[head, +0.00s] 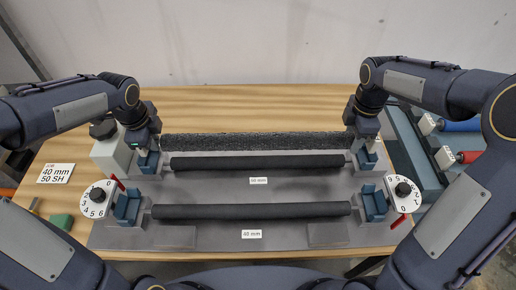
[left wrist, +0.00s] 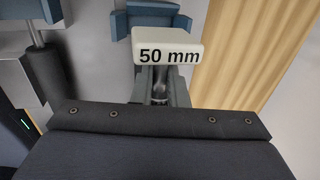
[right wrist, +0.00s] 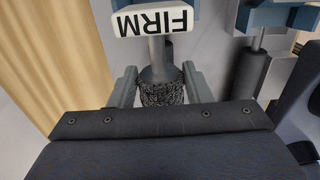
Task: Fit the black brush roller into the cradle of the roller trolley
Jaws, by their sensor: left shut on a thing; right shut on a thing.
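The black brush roller (head: 250,140), with a speckled bristle surface, lies level across the back of the grey base, behind a smooth dark roller. My left gripper (head: 148,153) is shut on its left end; in the left wrist view the fingers (left wrist: 160,88) close around a shaft below a white "50 mm" tag (left wrist: 167,48). My right gripper (head: 367,150) is shut on its right end; in the right wrist view the fingers (right wrist: 163,88) flank the bristles, near a "FIRM" tag (right wrist: 154,20). Blue cradle brackets (head: 148,165) stand near both ends. Whether the roller touches them is unclear.
Two smooth dark rollers (head: 258,162) (head: 250,210) lie across the grey base (head: 280,236). Numbered dials (head: 98,199) (head: 404,193) with red levers stand at both sides. A teal frame (head: 412,155) with blue and red rollers is at right. A "40 mm 50 SH" card (head: 56,173) lies left.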

